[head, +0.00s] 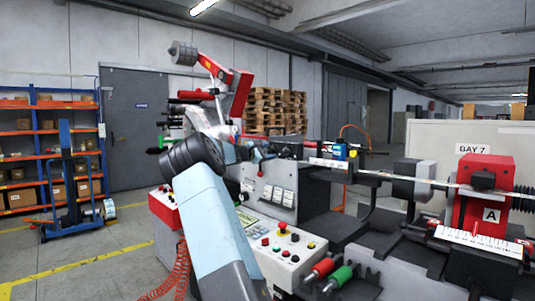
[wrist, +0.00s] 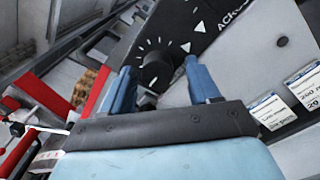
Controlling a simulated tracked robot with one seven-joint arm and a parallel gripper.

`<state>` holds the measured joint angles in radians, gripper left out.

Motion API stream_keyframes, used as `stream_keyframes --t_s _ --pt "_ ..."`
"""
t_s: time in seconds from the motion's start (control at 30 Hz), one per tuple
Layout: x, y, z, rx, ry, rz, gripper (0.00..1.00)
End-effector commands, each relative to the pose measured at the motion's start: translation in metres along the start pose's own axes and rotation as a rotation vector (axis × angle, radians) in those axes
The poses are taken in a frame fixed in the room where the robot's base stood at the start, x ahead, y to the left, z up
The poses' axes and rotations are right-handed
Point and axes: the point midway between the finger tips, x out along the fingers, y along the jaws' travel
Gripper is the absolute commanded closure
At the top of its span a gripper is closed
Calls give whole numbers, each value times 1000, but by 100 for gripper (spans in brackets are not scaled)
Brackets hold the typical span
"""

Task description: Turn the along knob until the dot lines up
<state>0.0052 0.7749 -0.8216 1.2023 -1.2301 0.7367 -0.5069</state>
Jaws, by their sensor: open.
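In the wrist view a round black knob (wrist: 157,72) sits on a dark panel (wrist: 192,14), with white tick marks fanned around its upper left side. White triangles are printed to its right. A small pale mark shows low on the knob, too small to tell whether it is the dot. My gripper (wrist: 160,65) is open, its two blue fingers on either side of the knob, with gaps on both sides. I cannot tell how deep the fingertips reach. In the head view my arm hides much of this area, and I cannot make out the knob there.
White labels (wrist: 273,110) are fixed to the grey panel at the right of the wrist view. In the head view a button console (head: 286,243), red and green handles (head: 337,278) and a red block (head: 487,178) marked A stand around my arm.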

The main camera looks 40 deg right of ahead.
Motion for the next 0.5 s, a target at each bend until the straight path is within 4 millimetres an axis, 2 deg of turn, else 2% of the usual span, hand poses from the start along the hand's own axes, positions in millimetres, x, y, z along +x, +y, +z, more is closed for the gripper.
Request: stream_keyframes --t_s 0.17,0.27,0.5 --pt "-2 1 1 1 -1 1 39" --pt "-10 1 0 1 1 1 39" --pt "-49 1 0 0 1 2 39"
